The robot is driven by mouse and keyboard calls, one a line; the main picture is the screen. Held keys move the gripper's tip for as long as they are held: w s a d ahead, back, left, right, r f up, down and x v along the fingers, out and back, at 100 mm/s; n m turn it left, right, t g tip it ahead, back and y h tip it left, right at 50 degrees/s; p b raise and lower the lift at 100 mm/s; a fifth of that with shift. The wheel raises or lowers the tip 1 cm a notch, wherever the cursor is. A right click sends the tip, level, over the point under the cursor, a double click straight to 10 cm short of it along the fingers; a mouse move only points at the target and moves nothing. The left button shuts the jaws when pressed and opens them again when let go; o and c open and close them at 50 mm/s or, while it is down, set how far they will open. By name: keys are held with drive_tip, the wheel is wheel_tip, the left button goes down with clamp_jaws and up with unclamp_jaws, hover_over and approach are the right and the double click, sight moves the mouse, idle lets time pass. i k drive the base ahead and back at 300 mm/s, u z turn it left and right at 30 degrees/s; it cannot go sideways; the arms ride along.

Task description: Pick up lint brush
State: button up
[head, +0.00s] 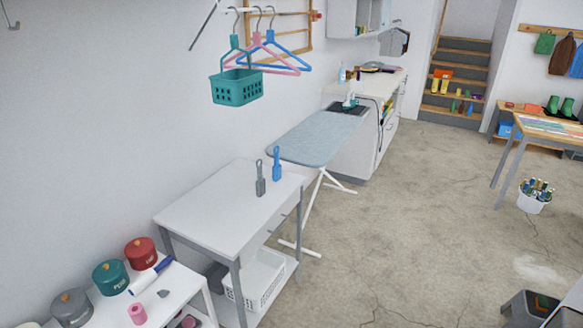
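Two upright, paddle-shaped tools with handles stand side by side near the right edge of a white table (205,205). One is a grey brush-like tool (260,180) and the other is a blue brush-like tool (277,164), slightly farther back. Either could be a lint brush; I cannot tell which from here. A roller with a blue handle and white roll (150,276) lies on the lower white shelf at the bottom left. My gripper is not in view.
Red, green and grey lidded canisters (141,251) and a pink roll (137,314) stand on the low shelf. A white basket (258,280) sits under the table. An ironing board (318,137) stands behind it. Hangers and a green basket (236,88) hang above. Concrete floor (400,220) at right is largely clear.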

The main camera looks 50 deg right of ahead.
sight(276, 169)
drive_tip(key=u, duration=1.15)
drive_tip(key=k, duration=0.1)
drive_tip(key=z, duration=2.75)
drive_tip(key=k, duration=0.9)
drive_tip(key=u, duration=0.15)
drive_tip(key=i, duration=0.8)
